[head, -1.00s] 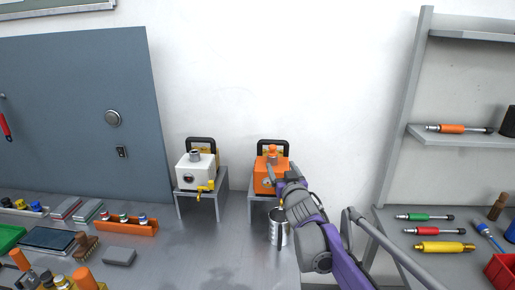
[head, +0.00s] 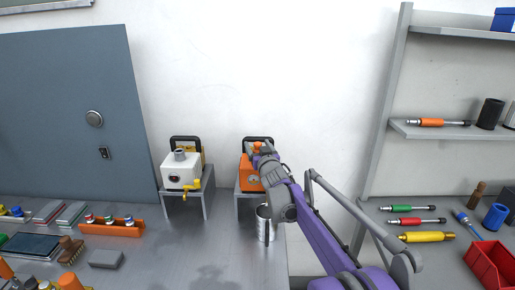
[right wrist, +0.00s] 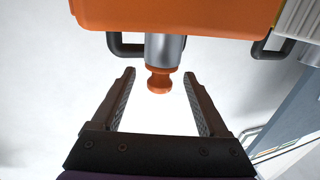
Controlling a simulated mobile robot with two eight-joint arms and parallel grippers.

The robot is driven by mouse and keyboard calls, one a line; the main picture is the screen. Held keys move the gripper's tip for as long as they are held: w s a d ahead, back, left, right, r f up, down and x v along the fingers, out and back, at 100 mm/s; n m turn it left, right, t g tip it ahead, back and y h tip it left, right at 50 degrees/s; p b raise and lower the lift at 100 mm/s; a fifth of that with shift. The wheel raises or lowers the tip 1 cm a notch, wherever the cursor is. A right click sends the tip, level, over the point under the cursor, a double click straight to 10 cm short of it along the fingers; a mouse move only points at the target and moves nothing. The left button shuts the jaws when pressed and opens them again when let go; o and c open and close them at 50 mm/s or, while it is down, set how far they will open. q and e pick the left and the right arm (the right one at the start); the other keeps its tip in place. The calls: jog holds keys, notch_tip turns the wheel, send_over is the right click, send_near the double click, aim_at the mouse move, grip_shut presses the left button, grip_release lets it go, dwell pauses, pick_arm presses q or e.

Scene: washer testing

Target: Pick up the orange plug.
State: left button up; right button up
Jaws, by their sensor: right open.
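The orange plug (right wrist: 158,80) sits on the grey metal neck (right wrist: 164,50) of the orange unit (right wrist: 180,14) in the right wrist view. In the head view the orange unit (head: 246,178) stands on a small metal stand, and my gripper hides part of its top. My right gripper (right wrist: 159,74) is open, with its two fingers on either side of the plug and visible gaps between. In the head view my right gripper (head: 261,154) is at the top of the orange unit. My left gripper is not in view.
A white unit (head: 181,172) with a yellow tap stands to the left. A metal can (head: 263,224) stands below my right arm. A dark handle (right wrist: 127,47) is close to the plug's neck. A shelf (head: 440,132) and a red bin (head: 490,266) are at the right.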

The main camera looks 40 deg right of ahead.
jog(key=shift+w+d, duration=0.1)
jog(key=shift+w, duration=0.1)
jog(key=shift+s, duration=0.1)
jog(key=shift+c, duration=0.9)
grip_shut()
jog(key=shift+r, duration=0.1)
